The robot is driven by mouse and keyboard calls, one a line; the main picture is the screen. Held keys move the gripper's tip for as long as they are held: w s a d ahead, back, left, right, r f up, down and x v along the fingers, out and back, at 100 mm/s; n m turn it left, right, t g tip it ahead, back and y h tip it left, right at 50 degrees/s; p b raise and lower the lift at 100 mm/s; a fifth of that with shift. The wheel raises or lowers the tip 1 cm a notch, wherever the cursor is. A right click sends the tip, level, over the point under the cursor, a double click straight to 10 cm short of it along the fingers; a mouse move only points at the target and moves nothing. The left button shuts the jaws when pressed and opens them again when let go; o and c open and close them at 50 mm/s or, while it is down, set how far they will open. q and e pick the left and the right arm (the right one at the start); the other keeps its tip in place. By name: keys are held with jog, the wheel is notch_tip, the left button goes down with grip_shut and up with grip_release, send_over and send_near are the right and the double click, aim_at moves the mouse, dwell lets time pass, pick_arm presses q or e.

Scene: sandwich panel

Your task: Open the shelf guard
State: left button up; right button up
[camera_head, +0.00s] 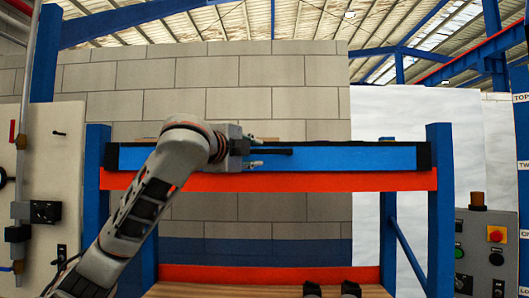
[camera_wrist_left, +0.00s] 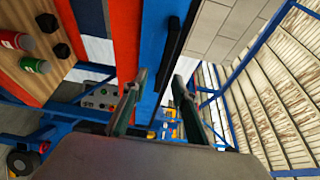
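The shelf guard is a long blue panel (camera_head: 345,157) with black ends, lying across the rack above an orange beam. A black bar handle (camera_head: 272,151) is on it. In the left wrist view the panel (camera_wrist_left: 154,35) runs up the picture, with the black handle (camera_wrist_left: 172,50) on its right part. My left gripper (camera_head: 252,158) is at the panel's left part, by the handle. In the wrist view its two fingers (camera_wrist_left: 160,80) are apart, with the handle's near end showing between them. I cannot tell whether they touch it. My right gripper is not in view.
A wooden shelf (camera_head: 200,291) lies below the panel; the wrist view shows a red can (camera_wrist_left: 15,40), a green can (camera_wrist_left: 36,65) and two dark pieces there. Blue posts (camera_head: 440,210) flank the rack. A control box (camera_head: 486,250) stands right, a grey wall behind.

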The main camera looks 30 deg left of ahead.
aim_at(264, 151)
pick_arm(q)
jog(key=shift+w+a+r, duration=0.25)
jog(key=shift+w+r, duration=0.1)
jog(key=w, duration=0.1)
jog(key=w+p, duration=0.1)
jog(key=w, duration=0.3)
jog(key=shift+w+a, duration=0.1)
jog(key=shift+a, duration=0.25)
jog(key=shift+w+a+p, duration=0.15)
jog(key=shift+w+p, duration=0.25)
jog(key=shift+w, duration=0.35)
grip_shut()
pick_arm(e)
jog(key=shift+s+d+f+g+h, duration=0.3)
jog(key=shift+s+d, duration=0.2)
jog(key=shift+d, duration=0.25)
